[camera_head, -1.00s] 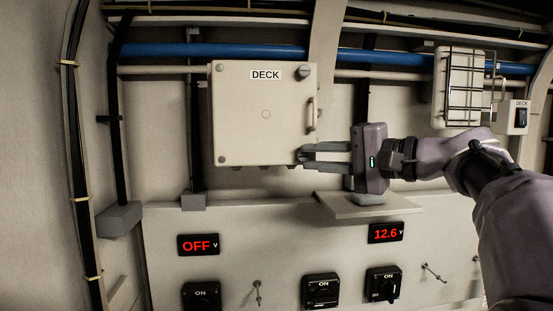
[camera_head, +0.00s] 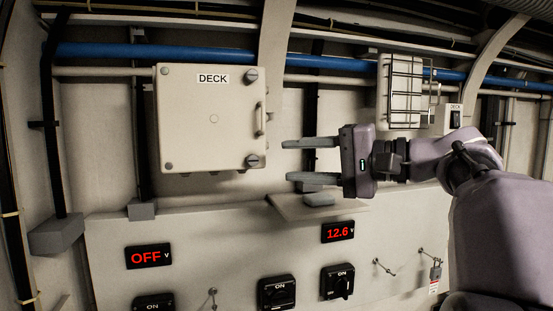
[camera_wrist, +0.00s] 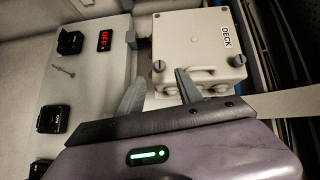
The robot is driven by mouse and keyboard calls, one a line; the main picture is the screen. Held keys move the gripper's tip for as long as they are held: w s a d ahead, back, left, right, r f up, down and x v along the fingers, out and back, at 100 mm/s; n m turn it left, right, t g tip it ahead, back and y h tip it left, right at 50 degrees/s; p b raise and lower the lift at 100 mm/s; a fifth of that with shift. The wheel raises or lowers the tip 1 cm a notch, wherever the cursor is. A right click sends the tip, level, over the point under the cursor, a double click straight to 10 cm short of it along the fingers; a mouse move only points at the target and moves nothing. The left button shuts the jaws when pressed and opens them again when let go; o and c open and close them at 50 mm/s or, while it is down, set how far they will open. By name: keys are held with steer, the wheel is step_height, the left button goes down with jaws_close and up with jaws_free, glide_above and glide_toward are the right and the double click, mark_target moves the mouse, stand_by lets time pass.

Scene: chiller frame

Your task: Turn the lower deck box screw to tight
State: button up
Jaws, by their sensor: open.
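The beige deck box (camera_head: 190,115), labelled DECK, is mounted on the wall left of centre. Its lower screw (camera_head: 252,160) is a round grey knob with a dark slot at the lid's lower right corner. The upper screw (camera_head: 250,75) sits at the upper right corner. My gripper (camera_head: 286,160) is open and empty, right of the lower screw, level with it and apart from it. In the wrist view the box (camera_wrist: 190,35) lies ahead, with the lower screw (camera_wrist: 158,66) beyond the gap between my fingers (camera_wrist: 157,90). The slot's exact angle is too small to tell.
A handle (camera_head: 260,118) stands out between the two screws. A small shelf (camera_head: 335,208) juts out below my gripper. A panel with rotary switches (camera_head: 277,292) and red displays (camera_head: 338,232) lies beneath. A caged light (camera_head: 402,90) hangs at the upper right.

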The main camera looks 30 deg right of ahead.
steer(key=v, duration=1)
steer(key=shift+s, duration=0.2)
steer(key=w+a+f+n+g+h+b, duration=0.1)
steer(key=w+a+f+g+b, duration=0.2)
steer(key=a+f, duration=0.75)
steer(key=w+a+f+g+h+b, duration=0.15)
steer(key=a+f+g, duration=0.25)
steer(key=a+f, duration=0.65)
steer(key=s+a+f+n+h+b, duration=0.1)
steer(key=s+a+f+b, duration=0.1)
steer(key=f, duration=0.6)
steer(key=s+a+f+n+g+h+b, duration=0.1)
steer(key=s+a+f+n, duration=0.1)
steer(key=s+f, duration=0.3)
steer(key=s+a+f+n+g+h+b, duration=0.1)
steer(key=s+f, duration=0.3)
steer(key=f, duration=0.8)
steer(key=shift+a+f+n+h+b, duration=0.2)
steer(key=shift+a+n+h+b, duration=0.25)
steer(key=shift+a+n+b, duration=0.35)
steer(key=shift+s, duration=0.1)
